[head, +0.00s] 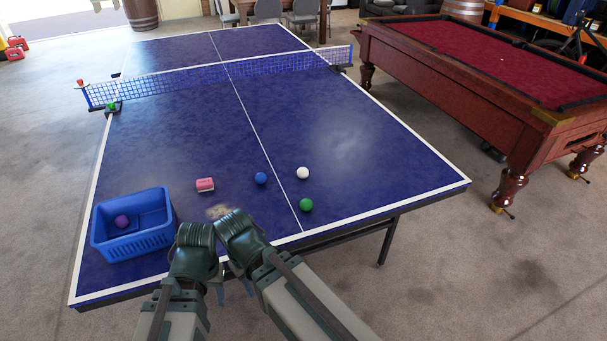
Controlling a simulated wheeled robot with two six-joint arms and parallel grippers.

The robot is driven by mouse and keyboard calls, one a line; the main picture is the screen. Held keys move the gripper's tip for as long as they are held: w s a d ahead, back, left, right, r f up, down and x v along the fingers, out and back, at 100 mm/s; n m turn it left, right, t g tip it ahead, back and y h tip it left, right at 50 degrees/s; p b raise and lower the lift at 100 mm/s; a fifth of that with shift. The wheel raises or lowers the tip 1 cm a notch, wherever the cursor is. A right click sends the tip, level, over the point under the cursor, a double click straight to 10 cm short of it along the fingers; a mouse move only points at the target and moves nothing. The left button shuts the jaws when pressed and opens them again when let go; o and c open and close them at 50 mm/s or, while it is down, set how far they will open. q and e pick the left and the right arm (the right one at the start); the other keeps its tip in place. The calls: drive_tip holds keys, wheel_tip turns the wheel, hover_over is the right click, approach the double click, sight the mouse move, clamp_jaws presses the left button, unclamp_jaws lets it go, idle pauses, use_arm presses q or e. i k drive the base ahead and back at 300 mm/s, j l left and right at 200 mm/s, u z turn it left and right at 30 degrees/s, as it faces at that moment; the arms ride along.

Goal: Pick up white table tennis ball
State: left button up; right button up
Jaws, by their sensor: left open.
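The white table tennis ball (302,173) rests on the blue table tennis table (330,125), just right of the centre line in the near half. My left gripper (232,288) is low in the picture by the table's near edge, below and left of the ball. It is open and empty, apart from the ball. Its fingers are partly hidden by my arm links. My right arm comes in from the lower right, and its gripper jaws are hidden from view.
A blue ball (261,178) and a green ball (306,204) lie near the white ball. A net (220,74) crosses the table. A pool table (480,75) stands right.

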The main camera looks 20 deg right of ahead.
sight(302, 173)
drive_tip(key=z, duration=1.65)
drive_tip(key=i+j, duration=0.1)
drive_tip(key=i, duration=0.4)
